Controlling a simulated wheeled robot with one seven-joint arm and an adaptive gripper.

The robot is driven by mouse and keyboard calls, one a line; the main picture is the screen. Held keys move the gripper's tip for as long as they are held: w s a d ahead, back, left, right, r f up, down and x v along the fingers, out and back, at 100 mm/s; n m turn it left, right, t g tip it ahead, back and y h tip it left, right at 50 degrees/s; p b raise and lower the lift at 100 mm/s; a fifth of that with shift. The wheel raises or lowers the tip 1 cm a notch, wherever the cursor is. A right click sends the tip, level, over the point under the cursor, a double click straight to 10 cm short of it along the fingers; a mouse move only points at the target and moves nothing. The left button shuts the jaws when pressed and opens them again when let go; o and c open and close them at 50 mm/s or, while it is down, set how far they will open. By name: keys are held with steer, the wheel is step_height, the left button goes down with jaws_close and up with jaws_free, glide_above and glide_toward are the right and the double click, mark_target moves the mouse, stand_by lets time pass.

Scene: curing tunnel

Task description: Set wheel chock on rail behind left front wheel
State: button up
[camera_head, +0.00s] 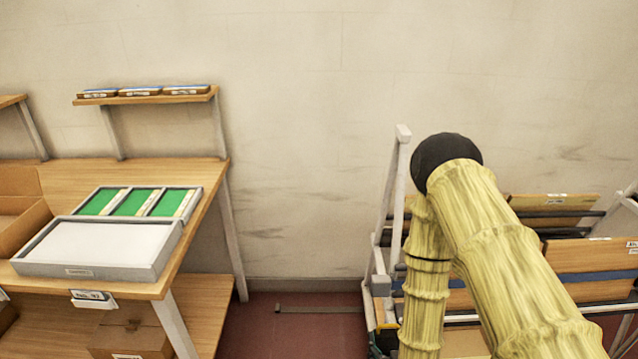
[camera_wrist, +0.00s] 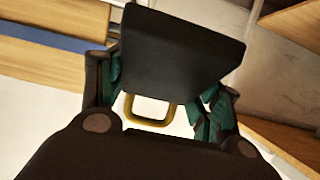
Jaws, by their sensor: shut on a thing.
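The wheel chock (camera_wrist: 182,50) is a dark block with a yellow loop handle (camera_wrist: 147,112), seen in the wrist view. My gripper (camera_wrist: 164,92) is shut on it, with a green-padded finger on each side. In the head view my yellow arm hides my gripper and the chock. A rack cart (camera_head: 388,225) with a light metal frame and wooden boards stands at the right, partly behind my arm. Its left front wheel cannot be made out. A thin dark metal strip (camera_head: 320,309) lies on the red floor near the wall; whether it is the rail is unclear.
A wooden workbench (camera_head: 190,235) at the left holds a grey tray (camera_head: 160,262) and green panels (camera_head: 135,203). A cardboard box (camera_head: 130,340) is on its lower shelf. Red floor (camera_head: 290,335) is open between bench and cart.

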mark_target(388, 336)
steer(key=shift+s+f, duration=0.1)
steer(key=shift+f, duration=0.15)
steer(key=shift+w+r, duration=0.25)
steer(key=shift+r, duration=0.65)
steer(key=shift+w+r, duration=0.25)
steer(key=shift+r, duration=0.7)
steer(key=shift+w+r, duration=0.25)
steer(key=shift+r, duration=0.65)
